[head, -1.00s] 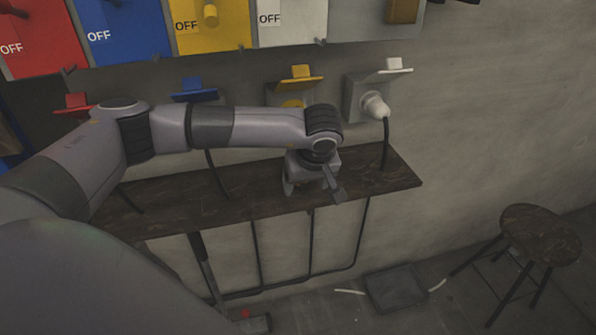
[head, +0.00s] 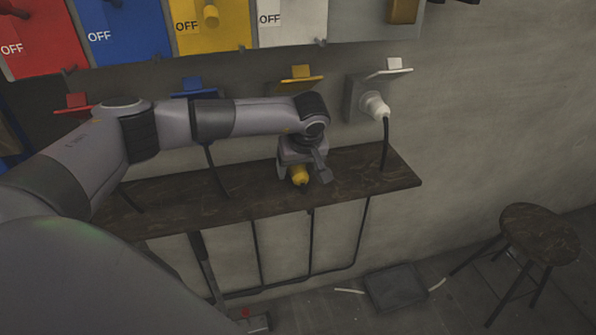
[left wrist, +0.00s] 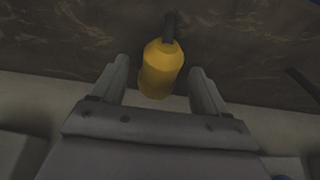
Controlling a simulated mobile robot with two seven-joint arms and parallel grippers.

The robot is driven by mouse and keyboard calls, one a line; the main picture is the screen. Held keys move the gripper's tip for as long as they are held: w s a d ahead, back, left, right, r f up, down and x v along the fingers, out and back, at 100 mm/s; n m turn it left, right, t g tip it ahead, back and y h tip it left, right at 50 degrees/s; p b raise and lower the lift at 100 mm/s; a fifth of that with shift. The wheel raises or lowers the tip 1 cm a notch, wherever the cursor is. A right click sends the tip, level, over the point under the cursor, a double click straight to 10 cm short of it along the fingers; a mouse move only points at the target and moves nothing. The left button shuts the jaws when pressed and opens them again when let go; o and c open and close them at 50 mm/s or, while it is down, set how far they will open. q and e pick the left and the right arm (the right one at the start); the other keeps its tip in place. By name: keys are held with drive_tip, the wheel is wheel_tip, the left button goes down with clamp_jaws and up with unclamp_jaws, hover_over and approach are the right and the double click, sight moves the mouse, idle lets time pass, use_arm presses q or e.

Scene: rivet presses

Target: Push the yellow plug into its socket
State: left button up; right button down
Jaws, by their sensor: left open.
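The yellow plug (head: 299,175) is at the wooden shelf, by my left gripper (head: 304,178); its dark cable shows behind it. In the left wrist view the yellow plug (left wrist: 161,70) lies between the two open fingers (left wrist: 160,82), with a gap on each side. The yellow socket's raised lid (head: 301,80) shows on the wall above my forearm; the socket opening below it is hidden by my arm. My right gripper is not in view.
A white plug (head: 375,105) sits in the white socket to the right. Red (head: 76,105) and blue (head: 194,88) lids are to the left. The wooden shelf (head: 390,172) is clear at its right end. A stool (head: 540,232) stands at far right.

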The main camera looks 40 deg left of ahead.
sight(300, 169)
use_arm(q)
drive_tip(key=shift+f, duration=0.2)
drive_tip(key=c, duration=1)
drive_tip(key=shift+r, duration=0.15)
drive_tip(key=r, duration=0.7)
drive_tip(key=shift+s+d, duration=0.2)
drive_tip(key=shift+d, duration=0.15)
drive_tip(key=s+d, duration=0.4)
drive_tip(key=s+d+b, duration=0.1)
drive_tip(key=s+d, duration=0.3)
drive_tip(key=d, duration=0.1)
drive_tip(key=s+d, duration=0.4)
drive_tip(key=d, duration=0.1)
drive_tip(key=shift+s+d+f, duration=0.1)
drive_tip(key=shift+s+d, duration=0.15)
drive_tip(key=shift+d, duration=0.1)
